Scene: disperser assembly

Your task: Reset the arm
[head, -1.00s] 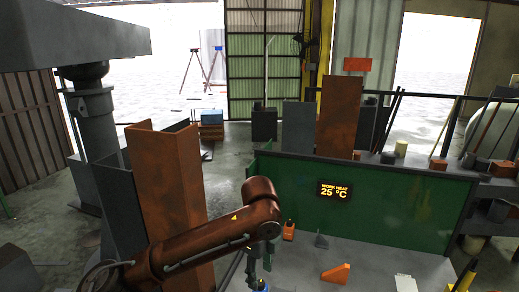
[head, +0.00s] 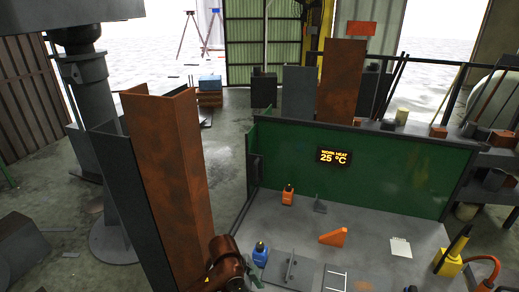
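My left arm, reddish brown, comes in at the bottom edge left of centre in the head view. Its elbow-like link stands in front of the foot of the rusty column. A small grey-green part of my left gripper (head: 252,279) shows just right of that link, beside the blue bottle-like object (head: 260,254). The fingers are mostly hidden or cut off by the frame, so I cannot tell whether they are open or shut. My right gripper is not in view.
A grey worktable (head: 385,240) has a green back panel (head: 400,180) with a "25 °C" display (head: 333,156). A rusty column (head: 165,180) stands close left.

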